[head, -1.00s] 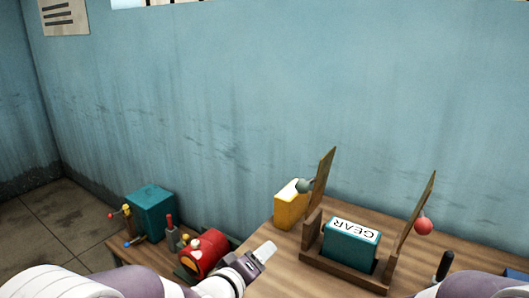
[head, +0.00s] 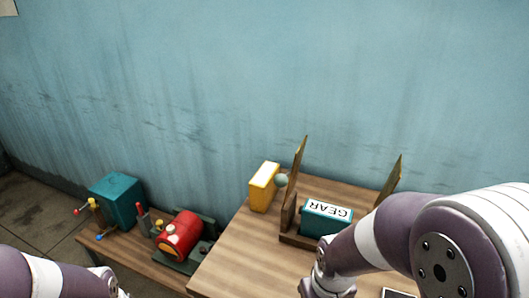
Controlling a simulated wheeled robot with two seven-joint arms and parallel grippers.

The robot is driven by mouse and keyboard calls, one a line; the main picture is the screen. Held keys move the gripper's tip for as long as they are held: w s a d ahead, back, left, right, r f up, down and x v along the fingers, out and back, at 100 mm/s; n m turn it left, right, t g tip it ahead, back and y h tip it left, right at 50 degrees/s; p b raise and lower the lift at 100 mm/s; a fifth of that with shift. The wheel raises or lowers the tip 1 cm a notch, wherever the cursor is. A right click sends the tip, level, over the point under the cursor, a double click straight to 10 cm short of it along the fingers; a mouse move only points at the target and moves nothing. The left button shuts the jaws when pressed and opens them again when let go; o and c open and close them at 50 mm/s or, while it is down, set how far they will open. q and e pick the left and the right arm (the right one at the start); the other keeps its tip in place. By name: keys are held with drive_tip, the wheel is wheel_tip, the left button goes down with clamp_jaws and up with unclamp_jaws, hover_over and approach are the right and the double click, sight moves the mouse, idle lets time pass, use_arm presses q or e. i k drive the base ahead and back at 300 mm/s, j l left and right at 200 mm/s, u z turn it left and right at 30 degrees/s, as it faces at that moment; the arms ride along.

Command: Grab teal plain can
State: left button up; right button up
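A teal can (head: 325,218) sits in a wooden cradle (head: 288,238) on the table, with a white label reading GEAR on its top. A plain teal box (head: 117,201) with no visible label stands at the far left, behind small coloured knobs. My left arm shows at the bottom left corner, and its gripper is cut off by the lower edge. My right arm comes in from the right and reaches down in front of the cradle. Its wrist is low in the picture, and its gripper is below the edge. The cradle's right part is hidden by this arm.
A yellow can (head: 264,188) stands left of the cradle's upright board (head: 296,172). A red drum (head: 180,236) sits on a lower bench at the left. The wooden table (head: 240,252) is bare left of the cradle. A blue wall closes the back.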

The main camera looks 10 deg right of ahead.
sight(319, 219)
drive_tip(key=i+j+z, duration=0.2)
drive_tip(key=j+z, duration=0.25)
drive_tip(key=i+j+z, duration=0.1)
drive_tip(key=j+z, duration=0.8)
drive_tip(key=j, duration=0.15)
drive_tip(key=z, duration=0.3)
